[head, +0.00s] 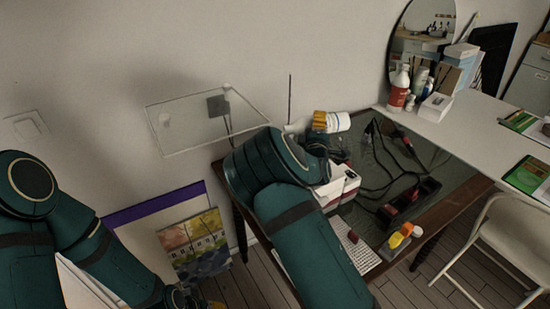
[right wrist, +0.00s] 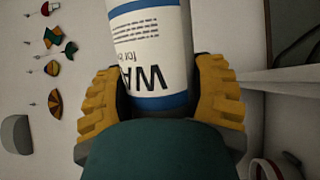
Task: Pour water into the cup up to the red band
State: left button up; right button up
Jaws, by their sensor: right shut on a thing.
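My right gripper (head: 320,121) has yellow ridged fingers shut on a white bottle (head: 339,122) above the dark-topped table. In the right wrist view the bottle (right wrist: 150,50) sits between both fingers; its label has blue bands and large letters starting "WA". In the head view the bottle looks tilted, lying nearly sideways.
The dark table (head: 440,213) holds black cables, a dark red and black item (head: 408,200), white boxes (head: 338,186) and small yellow and orange items (head: 400,236). A clear panel (head: 205,125) is at the wall. A white desk (head: 470,118) and chair (head: 500,235) stand right.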

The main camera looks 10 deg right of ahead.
dwell(0.3)
jog(key=shift+d+m+p, duration=0.15)
jog(key=shift+m+p, duration=0.25)
jog(key=shift+m, duration=0.1)
jog(key=shift+r+m+g+p, duration=0.2)
jog(key=shift+m+g+p, duration=0.4)
jog(key=shift+m+p, duration=0.5)
jog(key=shift+f+m+g, duration=0.3)
jog(key=shift+m, duration=0.4)
jog(key=shift+s+f, duration=0.1)
jog(key=shift+f, duration=0.05)
jog(key=shift+a+f+m+y, duration=0.25)
jog(key=shift+a+m+y, duration=0.1)
jog(key=shift+m, duration=0.15)
jog(key=shift+a+r+g, duration=0.1)
jog(key=shift+r+g, duration=0.15)
jog(key=shift+g, duration=0.05)
jog(key=shift+r+m, duration=0.1)
jog(key=shift+m, duration=0.3)
